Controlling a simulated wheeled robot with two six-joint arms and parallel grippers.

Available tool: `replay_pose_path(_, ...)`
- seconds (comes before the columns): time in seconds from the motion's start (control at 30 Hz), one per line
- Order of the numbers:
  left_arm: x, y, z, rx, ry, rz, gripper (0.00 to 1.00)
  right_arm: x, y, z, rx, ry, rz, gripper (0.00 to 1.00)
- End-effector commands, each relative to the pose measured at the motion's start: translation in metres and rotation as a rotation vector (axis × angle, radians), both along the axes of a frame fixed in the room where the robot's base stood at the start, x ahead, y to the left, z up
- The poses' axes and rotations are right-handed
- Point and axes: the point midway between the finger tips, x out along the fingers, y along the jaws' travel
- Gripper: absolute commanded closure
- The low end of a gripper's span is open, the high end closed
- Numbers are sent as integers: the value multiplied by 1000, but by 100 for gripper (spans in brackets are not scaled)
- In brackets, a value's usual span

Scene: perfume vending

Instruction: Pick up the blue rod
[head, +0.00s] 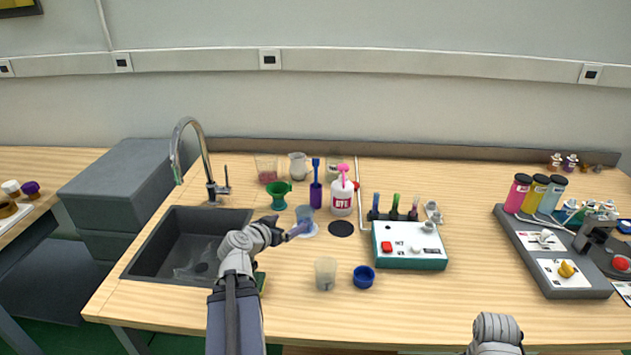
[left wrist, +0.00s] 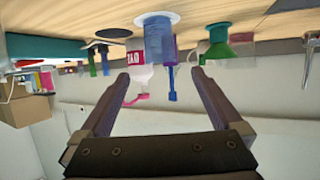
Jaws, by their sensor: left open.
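A blue rod (head: 316,168) with a wider top stands upright in a purple holder (head: 316,195) at the middle back of the table. In the left wrist view, which is upside down, the blue rod (left wrist: 172,88) shows partly behind a translucent blue cup (left wrist: 158,40). That cup (head: 305,214) stands on a white disc in front of the holder. My left gripper (head: 298,231) is open and empty, in front of the cup and pointing right. Its fingers also show in the left wrist view (left wrist: 160,76), spread apart. My right gripper is out of view; only part of my right arm shows.
A rack (head: 393,214) holds coloured rods, one also blue. A sink (head: 185,243) is left. A clear cup (head: 326,273) and blue lid (head: 364,277) are in front.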

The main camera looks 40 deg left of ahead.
Motion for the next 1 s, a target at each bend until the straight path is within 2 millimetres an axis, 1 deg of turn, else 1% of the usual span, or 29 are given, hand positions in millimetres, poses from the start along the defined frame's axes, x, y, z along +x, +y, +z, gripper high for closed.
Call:
replay_pose_path(0.03, 0, 0, 0, 0, 0, 0, 2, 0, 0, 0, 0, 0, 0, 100)
replay_pose_path(0.07, 1, 0, 0, 2, -2, 1, 6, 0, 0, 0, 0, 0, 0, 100)
replay_pose_path(0.13, 11, 3, 4, 12, -24, 4, 14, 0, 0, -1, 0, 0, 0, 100)
replay_pose_path(0.17, 20, 6, 8, 21, -44, 10, 17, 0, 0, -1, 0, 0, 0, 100)
replay_pose_path(0.27, 63, 16, 29, 68, -147, 51, 28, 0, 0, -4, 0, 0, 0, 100)
replay_pose_path(0.3, 83, 21, 39, 87, -195, 79, 32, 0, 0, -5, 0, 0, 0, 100)
replay_pose_path(0.4, 126, 29, 58, 123, -290, 163, 32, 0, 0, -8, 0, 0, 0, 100)
replay_pose_path(0.5, 158, 33, 69, 136, -346, 252, 32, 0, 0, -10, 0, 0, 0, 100)
replay_pose_path(0.53, 165, 34, 71, 138, -355, 277, 32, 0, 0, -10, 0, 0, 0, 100)
replay_pose_path(0.6, 178, 35, 73, 139, -367, 324, 32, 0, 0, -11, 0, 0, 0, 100)
replay_pose_path(0.7, 187, 36, 73, 139, -371, 370, 32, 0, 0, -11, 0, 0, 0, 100)
replay_pose_path(0.9, 190, 36, 73, 138, -371, 391, 32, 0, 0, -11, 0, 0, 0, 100)
replay_pose_path(1.0, 196, 40, 73, 138, -371, 391, 32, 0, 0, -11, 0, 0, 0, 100)
